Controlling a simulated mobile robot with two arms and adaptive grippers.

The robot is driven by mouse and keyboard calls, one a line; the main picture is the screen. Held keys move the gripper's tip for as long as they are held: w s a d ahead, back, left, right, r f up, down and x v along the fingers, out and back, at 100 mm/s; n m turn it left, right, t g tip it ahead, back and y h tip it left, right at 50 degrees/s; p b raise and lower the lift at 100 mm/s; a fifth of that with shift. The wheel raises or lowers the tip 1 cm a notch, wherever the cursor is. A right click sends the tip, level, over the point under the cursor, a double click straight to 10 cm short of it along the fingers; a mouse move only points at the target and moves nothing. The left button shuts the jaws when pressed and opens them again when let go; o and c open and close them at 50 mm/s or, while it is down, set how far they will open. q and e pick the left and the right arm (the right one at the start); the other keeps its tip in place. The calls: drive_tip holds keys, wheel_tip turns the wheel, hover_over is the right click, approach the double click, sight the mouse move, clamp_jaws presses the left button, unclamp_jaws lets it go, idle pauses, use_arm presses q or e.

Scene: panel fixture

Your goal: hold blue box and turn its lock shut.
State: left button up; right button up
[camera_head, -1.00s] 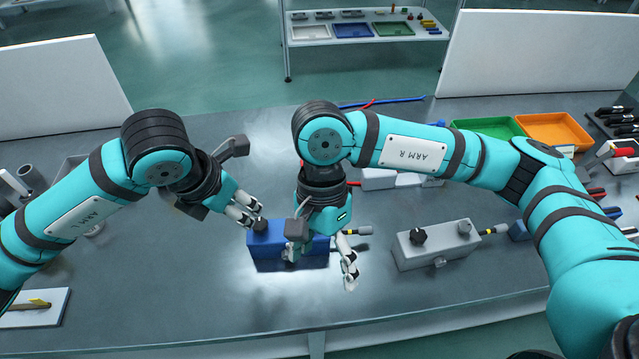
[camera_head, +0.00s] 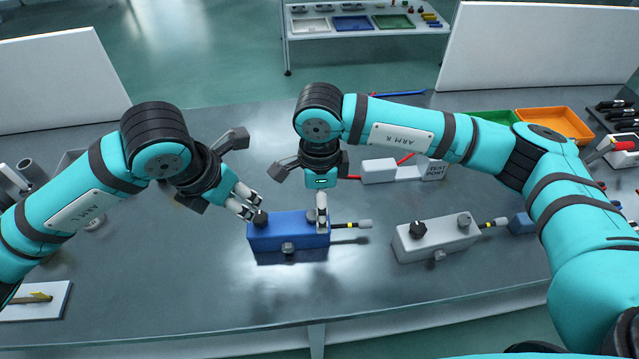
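The blue box (camera_head: 285,233) lies on the bench in the middle. A black knob (camera_head: 260,218) sits on its top left, and a grey knob (camera_head: 288,248) is on its front. My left gripper (camera_head: 252,206) is at the box's left end, its two fingers apart, close to the black knob; I cannot tell whether they touch it. My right gripper (camera_head: 322,217) points down at the box's right end and covers part of its top. Its fingers overlap in this view, so their gap is hidden.
A similar grey box (camera_head: 436,240) with a black knob stands to the right. White blocks (camera_head: 379,171) and an orange tray (camera_head: 555,124) lie behind.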

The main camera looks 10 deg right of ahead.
wheel_tip(320, 180, down, 11)
drive_tip(key=shift+r, duration=0.1)
drive_tip(key=shift+c, duration=0.2)
drive_tip(key=c, duration=1.6)
use_arm(q)
drive_tip(key=shift+o, duration=0.4)
